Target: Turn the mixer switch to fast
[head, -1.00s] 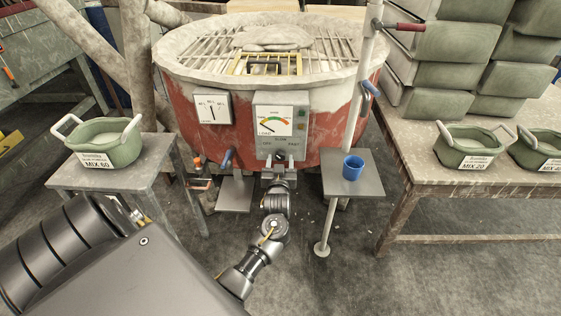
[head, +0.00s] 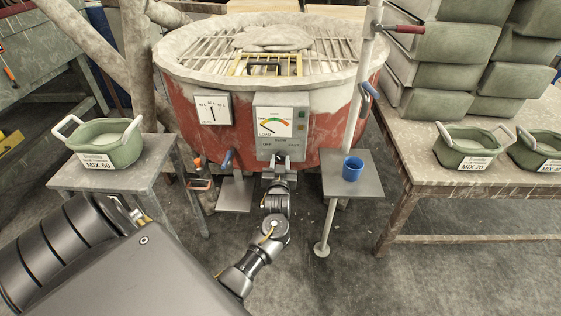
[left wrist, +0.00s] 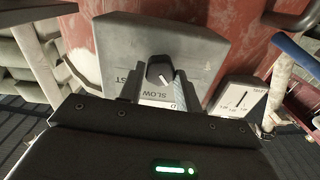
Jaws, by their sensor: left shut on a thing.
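The mixer (head: 225,75) is a round red drum with a grey control box (head: 262,150) on its front. My left gripper (head: 279,164) is at the lower part of this box, shut on the black switch knob (left wrist: 160,69), which it hides in the head view. In the left wrist view the box appears upside down, with SLOW printed beside the knob and part of FAST at the left. The knob's white mark points down and slightly right there, near SLOW. The OFF word is hidden there. My right gripper is not in view.
A gauge (head: 275,122) and lamps sit above the knob, and a second dial (head: 212,109) is to the left. Green tubs (head: 105,143) stand on side tables.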

